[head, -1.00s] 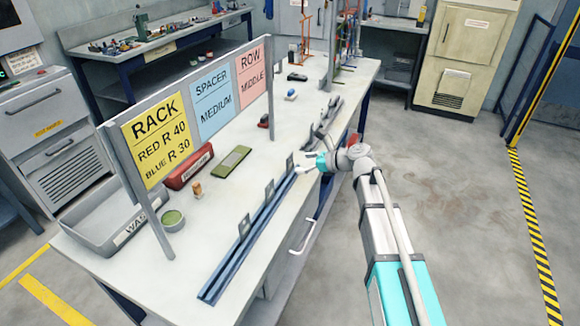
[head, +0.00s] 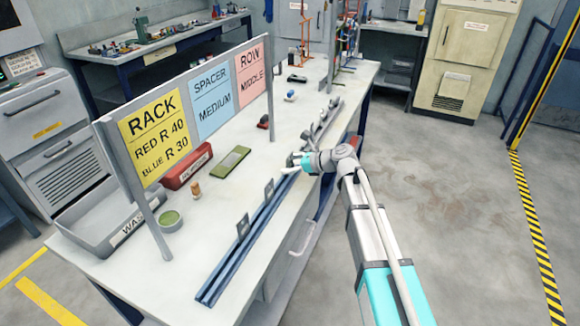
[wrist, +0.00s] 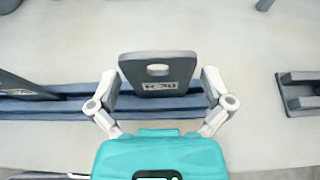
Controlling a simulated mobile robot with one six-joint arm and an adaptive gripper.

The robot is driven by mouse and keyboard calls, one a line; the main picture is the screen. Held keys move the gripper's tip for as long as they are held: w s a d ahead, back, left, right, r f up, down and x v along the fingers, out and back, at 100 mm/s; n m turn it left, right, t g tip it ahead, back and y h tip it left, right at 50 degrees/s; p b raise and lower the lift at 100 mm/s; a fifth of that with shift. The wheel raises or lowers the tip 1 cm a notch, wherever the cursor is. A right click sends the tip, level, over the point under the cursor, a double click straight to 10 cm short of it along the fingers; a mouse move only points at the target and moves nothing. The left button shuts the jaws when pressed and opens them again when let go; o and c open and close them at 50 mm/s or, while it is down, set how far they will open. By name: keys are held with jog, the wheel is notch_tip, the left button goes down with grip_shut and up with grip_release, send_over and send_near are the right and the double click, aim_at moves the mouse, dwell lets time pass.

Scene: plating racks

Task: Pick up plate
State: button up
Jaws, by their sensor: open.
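A grey plate (wrist: 158,92) with an oval hole and a small label, which seems to read R 30, stands upright at the blue rail (wrist: 70,107) in the wrist view. My gripper (wrist: 160,78) is open, with one finger on each side of this plate; small gaps show between fingers and plate. In the head view my gripper (head: 297,160) is over the rail (head: 226,267) and hides this plate. Two other grey plates, a middle one (head: 269,190) and a nearer one (head: 243,227), stand on the rail.
A sign board (head: 155,136) reads RACK, RED R 40, BLUE R 30, SPACER MEDIUM, ROW MIDDLE. A grey bin (head: 85,222), a red box (head: 186,170) and a green block (head: 232,160) are on the bench. Coloured racks (head: 345,40) stand at the far end.

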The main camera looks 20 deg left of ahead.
jog(key=c, duration=1.2)
jog(key=shift+r, duration=0.2)
notch_tip(320, 180, up, 2)
jog(key=p, duration=0.2)
jog(key=shift+r+p, duration=0.15)
jog(key=shift+p, duration=0.2)
jog(key=s+d+r+p, duration=0.2)
jog(key=d+r+p, duration=0.8)
jog(key=d, duration=0.4)
jog(key=shift+r, duration=0.15)
